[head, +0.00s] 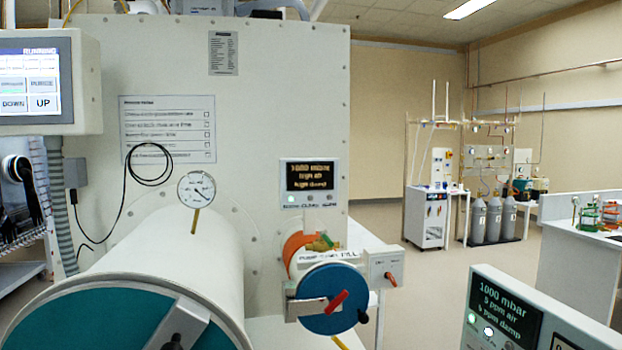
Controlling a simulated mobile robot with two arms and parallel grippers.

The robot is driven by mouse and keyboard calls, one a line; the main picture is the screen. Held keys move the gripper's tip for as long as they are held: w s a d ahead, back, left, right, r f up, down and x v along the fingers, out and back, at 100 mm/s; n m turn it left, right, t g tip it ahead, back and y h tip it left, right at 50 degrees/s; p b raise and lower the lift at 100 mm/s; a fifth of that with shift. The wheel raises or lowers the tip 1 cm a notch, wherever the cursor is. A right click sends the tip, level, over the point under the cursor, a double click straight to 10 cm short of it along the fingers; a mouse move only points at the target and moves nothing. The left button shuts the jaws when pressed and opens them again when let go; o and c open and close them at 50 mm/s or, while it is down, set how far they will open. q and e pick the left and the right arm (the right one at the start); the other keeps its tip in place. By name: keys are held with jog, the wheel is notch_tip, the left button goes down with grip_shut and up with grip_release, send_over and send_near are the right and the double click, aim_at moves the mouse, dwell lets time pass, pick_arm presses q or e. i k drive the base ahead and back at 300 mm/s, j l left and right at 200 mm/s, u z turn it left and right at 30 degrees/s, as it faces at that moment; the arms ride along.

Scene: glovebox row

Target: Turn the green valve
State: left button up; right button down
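A small yellow-green handle (320,244) shows on top of the small side chamber, just right of an orange round part (296,246). It looks like the green valve, but it is too small for me to tell its exact shape or angle. A label (328,256) ending in "FILL" is just below it. The blue round door (322,311) of the small chamber is in front and below, with a red handle (337,301). Neither of my grippers is in view.
A large white cylinder (190,255) with a teal door (95,312) fills the lower left, and a round gauge (196,189) stands above it. A small box with a red switch (385,268) is right of the valve. A display panel (505,310) stands lower right. Open floor (440,280) lies beyond.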

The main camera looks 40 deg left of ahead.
aim_at(329, 242)
jog(key=j+u, duration=0.2)
jog(key=j, duration=0.2)
jog(key=i+j+u, duration=0.25)
jog(key=j, duration=0.15)
jog(key=j+u, duration=0.2)
jog(key=j, duration=0.2)
jog(key=i, duration=0.05)
